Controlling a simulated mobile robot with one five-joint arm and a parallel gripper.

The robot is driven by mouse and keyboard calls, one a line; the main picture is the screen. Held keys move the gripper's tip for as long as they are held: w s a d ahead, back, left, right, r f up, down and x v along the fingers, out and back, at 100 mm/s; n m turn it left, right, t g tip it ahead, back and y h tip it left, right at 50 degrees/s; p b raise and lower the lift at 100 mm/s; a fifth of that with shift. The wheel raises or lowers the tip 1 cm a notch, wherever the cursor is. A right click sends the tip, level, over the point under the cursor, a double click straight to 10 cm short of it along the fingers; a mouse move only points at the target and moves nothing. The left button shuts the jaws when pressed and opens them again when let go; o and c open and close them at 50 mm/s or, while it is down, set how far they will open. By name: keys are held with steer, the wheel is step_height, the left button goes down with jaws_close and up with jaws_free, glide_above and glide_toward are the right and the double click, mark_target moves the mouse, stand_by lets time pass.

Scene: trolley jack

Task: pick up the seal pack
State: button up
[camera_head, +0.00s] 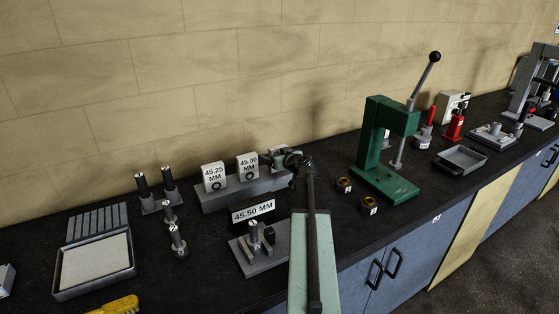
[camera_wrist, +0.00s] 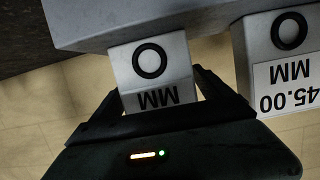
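The seal packs are small pale grey boxes with a black ring and a size label. In the head view, the 45.25 MM pack (camera_head: 214,178) and the 45.00 MM pack (camera_head: 248,167) stand on a grey stepped stand. A third pack (camera_head: 281,153) stands right of them, partly hidden by my gripper (camera_head: 296,160). The wrist view shows this pack (camera_wrist: 150,70) upside down between the two fingers; only "MM" of its label shows, the number is hidden. My gripper (camera_wrist: 158,80) looks open around it, with fingers very close to its sides. The 45.00 MM pack (camera_wrist: 285,60) is beside it.
A 45.50 MM sign (camera_head: 253,211) stands behind a metal fixture (camera_head: 262,250) in front of the stand (camera_head: 232,194). A green press (camera_head: 385,160) and two small dark blocks with brass centres (camera_head: 343,186) are to the right. Black-topped pins and a tray (camera_head: 95,262) are left.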

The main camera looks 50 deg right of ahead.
steer(key=c, duration=1.1)
steer(key=shift+r, duration=0.1)
